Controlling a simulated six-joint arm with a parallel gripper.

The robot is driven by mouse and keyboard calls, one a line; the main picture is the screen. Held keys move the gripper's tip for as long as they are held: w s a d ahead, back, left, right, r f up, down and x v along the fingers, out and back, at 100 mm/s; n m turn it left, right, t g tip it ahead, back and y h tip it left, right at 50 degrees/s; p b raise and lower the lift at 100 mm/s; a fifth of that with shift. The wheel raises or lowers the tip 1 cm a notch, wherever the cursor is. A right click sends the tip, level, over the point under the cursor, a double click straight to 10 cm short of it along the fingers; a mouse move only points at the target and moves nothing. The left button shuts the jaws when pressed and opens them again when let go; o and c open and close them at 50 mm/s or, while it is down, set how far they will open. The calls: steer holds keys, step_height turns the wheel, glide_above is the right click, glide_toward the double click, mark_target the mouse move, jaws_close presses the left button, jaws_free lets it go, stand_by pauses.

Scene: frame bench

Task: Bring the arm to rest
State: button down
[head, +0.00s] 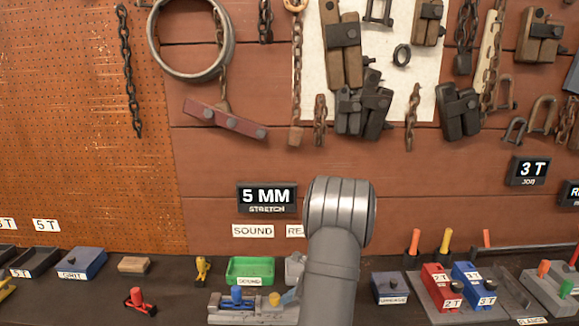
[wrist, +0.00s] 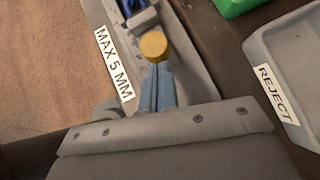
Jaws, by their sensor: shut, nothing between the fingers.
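My gripper (wrist: 157,72) shows in the wrist view as two narrow blue-grey fingers, close together and empty. The fingers point toward a round yellow knob (wrist: 154,46) on the grey gauge fixture (wrist: 185,60); I cannot tell whether they touch it. In the head view my grey arm rises in front of the bench, right of the fixture (head: 225,315), and the gripper itself is hidden.
A green tray (head: 250,270) stands behind the fixture. A grey reject tray (wrist: 285,75) lies right of my fingers in the wrist view. Chains and clamps hang on the back wall.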

steer(key=shift+d, duration=0.85)
